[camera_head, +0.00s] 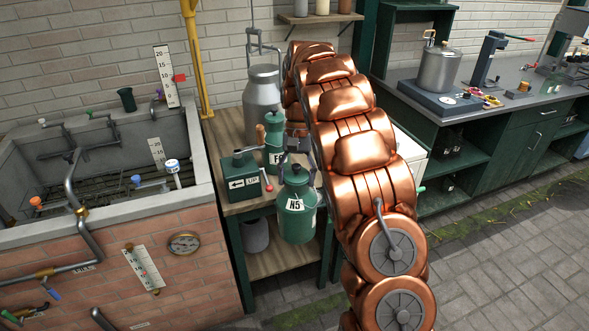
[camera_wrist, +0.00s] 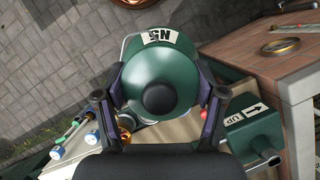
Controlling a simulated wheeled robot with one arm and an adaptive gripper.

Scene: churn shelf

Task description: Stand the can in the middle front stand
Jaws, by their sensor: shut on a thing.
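A green can (camera_head: 296,214) with a dark knob on top and a white label reading N5 is in my gripper (camera_head: 297,167). In the wrist view, my gripper (camera_wrist: 158,97) has one finger on each side of the same can (camera_wrist: 158,62), below its knob. In the head view the can looks upright and overlaps the front edge of the small wooden-topped bench (camera_head: 233,207). I cannot tell whether its base touches anything. I cannot make out the middle front stand; the can and my arm hide part of the bench.
A second green can (camera_head: 273,140), a green box with an arrow label (camera_head: 238,183) and a grey metal churn (camera_head: 262,92) stand on the bench. A brick-sided trough (camera_head: 100,222) is at left. A dark green counter (camera_head: 512,150) is at right. Paved floor is open at lower right.

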